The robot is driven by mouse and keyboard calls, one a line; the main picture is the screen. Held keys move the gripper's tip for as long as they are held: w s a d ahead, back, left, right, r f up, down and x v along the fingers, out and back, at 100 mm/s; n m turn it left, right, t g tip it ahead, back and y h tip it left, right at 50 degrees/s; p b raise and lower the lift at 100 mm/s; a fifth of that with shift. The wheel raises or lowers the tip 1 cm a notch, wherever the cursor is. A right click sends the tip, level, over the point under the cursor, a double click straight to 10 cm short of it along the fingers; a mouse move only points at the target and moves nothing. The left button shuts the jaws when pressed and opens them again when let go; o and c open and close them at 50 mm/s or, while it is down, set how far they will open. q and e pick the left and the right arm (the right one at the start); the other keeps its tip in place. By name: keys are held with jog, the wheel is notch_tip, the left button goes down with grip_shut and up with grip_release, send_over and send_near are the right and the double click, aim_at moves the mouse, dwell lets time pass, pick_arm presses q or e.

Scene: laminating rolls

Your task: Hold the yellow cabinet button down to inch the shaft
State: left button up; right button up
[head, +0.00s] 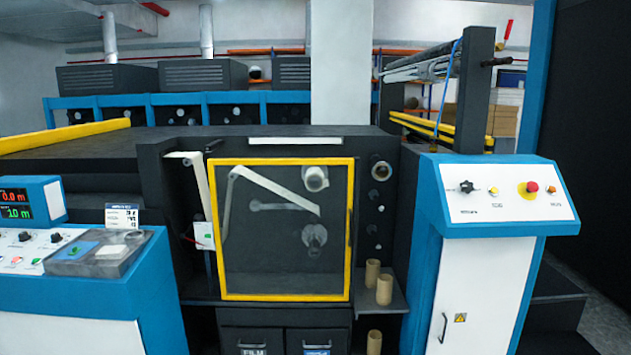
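The blue and white cabinet (485,285) stands at the right with a sloped white control panel (510,208) on top. A small yellow button (493,191) sits on that panel, between a black knob (466,187) and a red mushroom button (531,188) on a yellow base. Neither of my grippers is in view, and nothing touches the yellow button. The shaft in the task cannot be clearly singled out; rollers (314,237) show behind the yellow-framed clear guard (285,298) in the middle, which looks shut.
A small orange-red button (552,190) is at the panel's right. A blue console (75,290) with buttons and a display (18,205) stands at the left. Cardboard cores (384,289) stand on a dark shelf beside the guard. The space above the cabinet panel looks clear.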

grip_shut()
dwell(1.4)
